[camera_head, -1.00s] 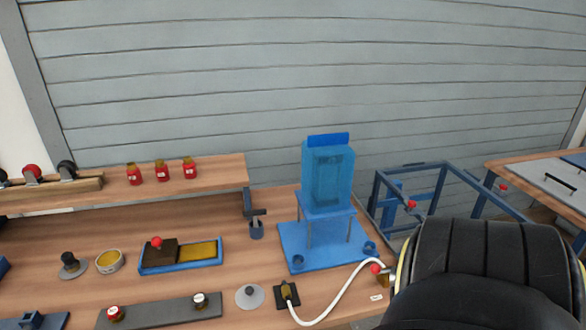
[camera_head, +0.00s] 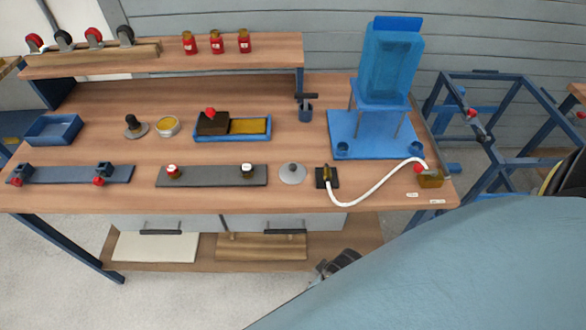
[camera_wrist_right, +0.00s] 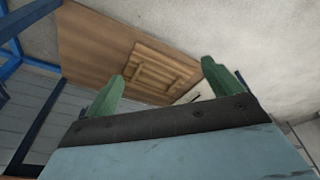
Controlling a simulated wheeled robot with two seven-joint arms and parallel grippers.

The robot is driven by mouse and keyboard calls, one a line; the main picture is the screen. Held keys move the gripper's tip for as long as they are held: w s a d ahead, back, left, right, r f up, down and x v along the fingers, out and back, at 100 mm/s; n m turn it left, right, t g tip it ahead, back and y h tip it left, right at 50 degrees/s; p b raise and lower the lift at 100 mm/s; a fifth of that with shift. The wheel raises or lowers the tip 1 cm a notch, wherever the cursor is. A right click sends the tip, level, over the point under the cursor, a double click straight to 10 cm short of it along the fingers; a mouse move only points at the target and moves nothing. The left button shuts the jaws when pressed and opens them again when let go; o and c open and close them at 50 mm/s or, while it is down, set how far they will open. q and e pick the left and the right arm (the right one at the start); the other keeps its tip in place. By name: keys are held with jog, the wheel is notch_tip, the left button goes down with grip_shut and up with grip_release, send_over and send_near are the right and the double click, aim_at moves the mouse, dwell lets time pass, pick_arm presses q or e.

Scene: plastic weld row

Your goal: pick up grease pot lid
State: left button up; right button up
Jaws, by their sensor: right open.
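A yellow-filled pot (camera_head: 167,126) stands open on the workbench, left of middle. Just left of it is a grey disc with a tall black knob (camera_head: 136,127). Another pale grey disc with a small dark knob (camera_head: 292,173) lies near the front edge. I cannot tell for sure which disc is the grease pot lid. My right gripper (camera_wrist_right: 163,70) shows in the right wrist view with green fingers spread and nothing between them, facing the lower shelf area. In the head view its fingers cannot be made out; my blue arm covers the lower right. My left gripper is not in view.
A blue tray with a dark block (camera_head: 213,125) stands right of the pot. A grey strip with two knobs (camera_head: 210,177) lies in front. A blue stand (camera_head: 372,130) and a white hose (camera_head: 375,188) occupy the right. The lower shelf (camera_head: 205,265) holds boards.

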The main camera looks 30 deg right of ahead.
jog(key=w+a+r+n+t+y, duration=0.1)
jog(key=w+r, duration=0.1)
jog(key=r, duration=0.7)
jog(key=w+a+r, duration=0.2)
jog(key=w+r, duration=0.1)
jog(key=r, duration=0.6)
jog(key=g+h, duration=0.1)
jog(key=g, duration=0.3)
send_near(294, 165)
jog(key=f, duration=0.2)
jog(key=a+f+b, duration=0.1)
jog(key=f, duration=0.2)
jog(key=shift+s, duration=0.1)
jog(key=f, duration=0.3)
jog(key=f+b, duration=0.1)
jog(key=f, duration=0.1)
jog(key=shift+s+d+f, duration=0.1)
jog(key=shift+d+f, duration=0.05)
jog(key=shift+d, duration=0.2)
